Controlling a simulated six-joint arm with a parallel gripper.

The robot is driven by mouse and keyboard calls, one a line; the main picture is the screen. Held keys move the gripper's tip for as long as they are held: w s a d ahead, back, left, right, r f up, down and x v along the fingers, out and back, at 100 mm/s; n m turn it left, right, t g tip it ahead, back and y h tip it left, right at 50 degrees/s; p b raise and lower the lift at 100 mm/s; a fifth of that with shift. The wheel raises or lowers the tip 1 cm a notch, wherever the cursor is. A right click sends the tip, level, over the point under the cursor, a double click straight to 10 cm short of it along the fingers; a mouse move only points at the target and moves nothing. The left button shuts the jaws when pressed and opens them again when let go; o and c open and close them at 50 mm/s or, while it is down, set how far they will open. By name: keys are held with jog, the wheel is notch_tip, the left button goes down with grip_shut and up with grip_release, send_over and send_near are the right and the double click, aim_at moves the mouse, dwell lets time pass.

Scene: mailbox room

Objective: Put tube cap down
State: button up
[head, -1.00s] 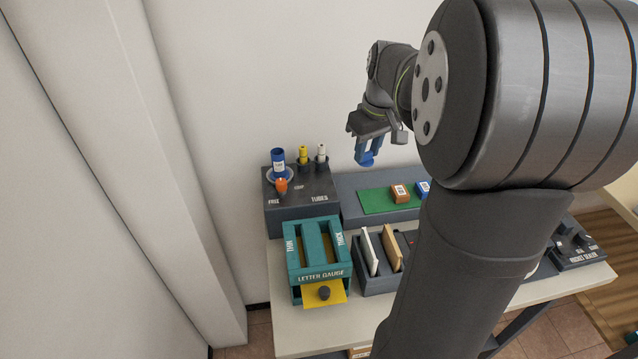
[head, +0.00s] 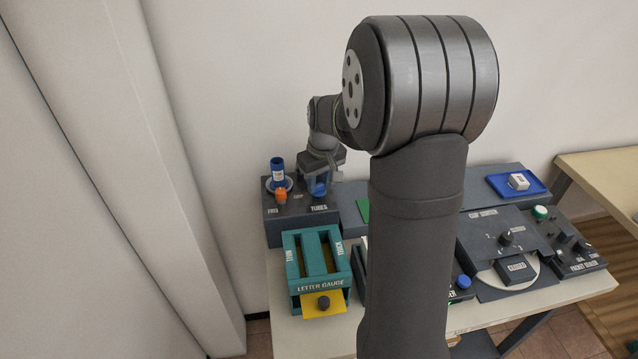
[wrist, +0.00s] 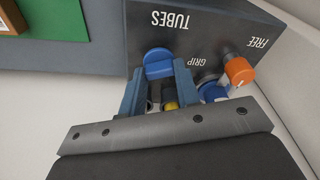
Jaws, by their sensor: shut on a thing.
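My gripper (head: 319,184) is shut on a blue tube cap (wrist: 158,64), which sits between its two blue fingers in the wrist view. The cap also shows in the head view (head: 319,191). It is over the right part of the dark tube block (head: 294,209), near the "TUBES" label; I cannot tell whether it touches the block. The blue tube (head: 277,170) stands upright in a round holder at the block's left, left of my gripper. A yellow tube (wrist: 170,105) shows partly between my fingers in the wrist view; the gripper hides it in the head view.
An orange knob (head: 281,196) stands at the block's front left, by the "FREE" label. The teal letter gauge (head: 316,263) is in front. A green mat (wrist: 58,20) lies beside the block. A blue tray (head: 506,191) with a white item is far right.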

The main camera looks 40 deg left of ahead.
jog(key=shift+f, duration=0.45)
jog(key=shift+f, duration=0.15)
jog(key=o, duration=0.9)
jog(key=r, duration=0.4)
jog(key=d+r, duration=0.1)
jog(key=r, duration=0.7)
jog(key=shift+s+d+r, duration=0.1)
jog(key=shift+s+d, duration=0.25)
